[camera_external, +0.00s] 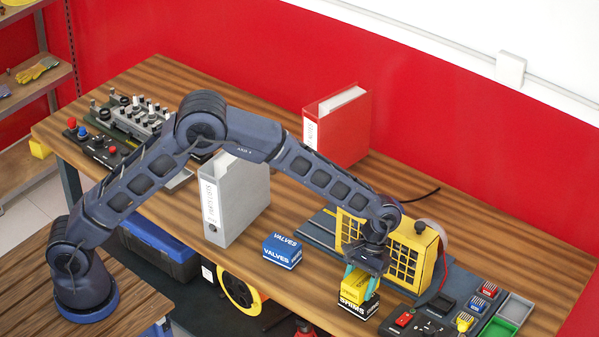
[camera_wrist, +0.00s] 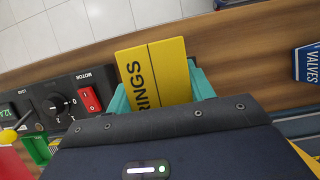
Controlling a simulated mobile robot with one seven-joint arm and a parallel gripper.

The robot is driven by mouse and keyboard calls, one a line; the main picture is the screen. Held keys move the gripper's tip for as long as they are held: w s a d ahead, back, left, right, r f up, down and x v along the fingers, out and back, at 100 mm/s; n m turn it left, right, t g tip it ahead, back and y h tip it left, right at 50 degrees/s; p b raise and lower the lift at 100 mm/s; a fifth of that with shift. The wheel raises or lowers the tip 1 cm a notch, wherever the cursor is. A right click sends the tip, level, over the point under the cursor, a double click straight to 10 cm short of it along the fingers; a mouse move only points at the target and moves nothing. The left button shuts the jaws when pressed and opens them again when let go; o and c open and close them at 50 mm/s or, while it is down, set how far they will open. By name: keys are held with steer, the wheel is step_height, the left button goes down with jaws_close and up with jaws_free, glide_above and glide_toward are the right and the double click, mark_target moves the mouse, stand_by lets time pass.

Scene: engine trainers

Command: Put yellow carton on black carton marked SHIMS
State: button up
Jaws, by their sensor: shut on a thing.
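The yellow carton (camera_external: 351,289) is between the teal fingers of my gripper (camera_external: 361,281), near the front edge of the wooden bench. In the wrist view the yellow carton (camera_wrist: 156,72) shows lettering ending in "RINGS", with a teal finger of my gripper (camera_wrist: 162,92) on each side. My gripper is shut on it. The black carton marked SHIMS (camera_external: 357,307) is directly under the yellow carton on the bench, its top mostly covered. I cannot tell whether the yellow carton's weight rests on it.
A blue VALVES carton (camera_external: 282,251) stands to the left on the bench (camera_external: 330,240). A yellow engine trainer (camera_external: 412,253) is close behind my gripper. A black control panel (camera_external: 415,325) and small bins (camera_external: 503,327) lie to the right. Grey (camera_external: 236,200) and red (camera_external: 340,125) binders stand farther back.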

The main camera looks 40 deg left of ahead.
steer(key=shift+f, duration=0.1)
steer(key=o, duration=1.2)
steer(key=shift+c, duration=0.2)
steer(key=v, duration=1.2)
steer(key=shift+w, duration=0.1)
